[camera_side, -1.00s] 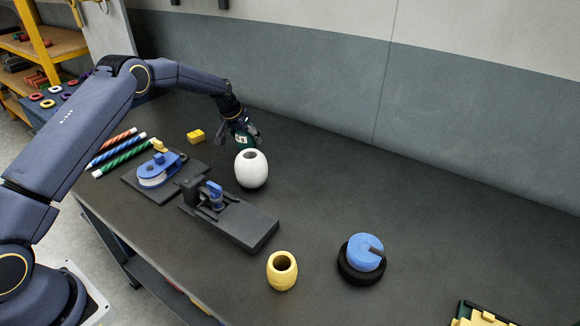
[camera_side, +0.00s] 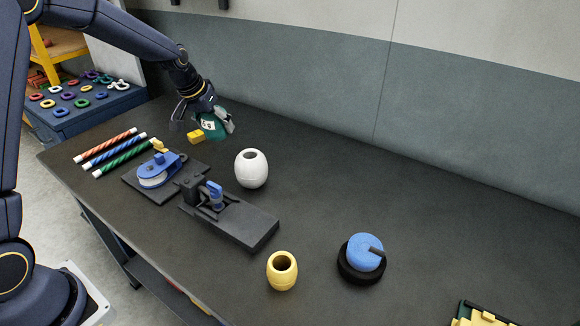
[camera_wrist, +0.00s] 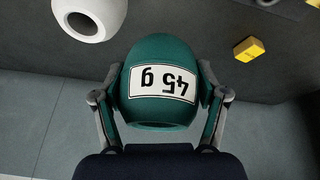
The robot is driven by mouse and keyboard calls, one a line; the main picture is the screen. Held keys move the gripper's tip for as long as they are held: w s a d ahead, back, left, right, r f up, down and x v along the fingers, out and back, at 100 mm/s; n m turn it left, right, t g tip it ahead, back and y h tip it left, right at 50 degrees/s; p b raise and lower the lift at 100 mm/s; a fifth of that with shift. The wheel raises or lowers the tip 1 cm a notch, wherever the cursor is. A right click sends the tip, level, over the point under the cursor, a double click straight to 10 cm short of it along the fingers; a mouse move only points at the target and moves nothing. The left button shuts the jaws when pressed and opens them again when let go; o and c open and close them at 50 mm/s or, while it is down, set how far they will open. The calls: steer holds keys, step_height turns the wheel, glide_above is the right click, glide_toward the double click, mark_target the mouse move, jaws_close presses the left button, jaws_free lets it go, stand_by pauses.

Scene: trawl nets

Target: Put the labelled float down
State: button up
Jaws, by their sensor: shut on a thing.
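The labelled float is a green barrel-shaped float (camera_wrist: 160,62) with a white label reading "45 g", upside down in the wrist view. My gripper (camera_wrist: 160,90) is shut on it, one finger on each side. In the side view the green float (camera_side: 213,124) is in my gripper (camera_side: 205,120) near the back left of the bench, held above the surface. My fingers partly cover it there. A white float (camera_side: 251,169) stands on the bench in front and to the right, apart from it. A yellow float (camera_side: 282,271) stands near the front edge.
A small yellow block (camera_side: 196,137) lies close below my gripper. The bench's back right is clear.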

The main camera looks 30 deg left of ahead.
steer(key=s+d+m+h, duration=0.1)
steer(key=s+d+m, duration=0.3)
steer(key=d, duration=0.8)
steer(key=s+d+m+h, duration=0.1)
steer(key=s+d, duration=0.5)
steer(key=d, duration=0.6)
steer(key=w+d+f, duration=0.1)
steer(key=w+f, duration=0.1)
steer(key=w, duration=0.2)
steer(key=w+d+f, duration=0.1)
steer(key=w+f, duration=0.2)
steer(key=w, duration=0.1)
steer(key=w+d+f, duration=0.1)
steer(key=w+f, duration=0.2)
steer(key=w, duration=0.1)
steer(key=shift+w+d+f, duration=0.2)
steer(key=shift+w, duration=0.15)
steer(key=shift+w+d+f, duration=0.1)
steer(key=shift+w+f, duration=0.25)
steer(key=shift+f, duration=0.05)
steer(key=shift+w+f, duration=0.1)
steer(key=shift+f, duration=1.55)
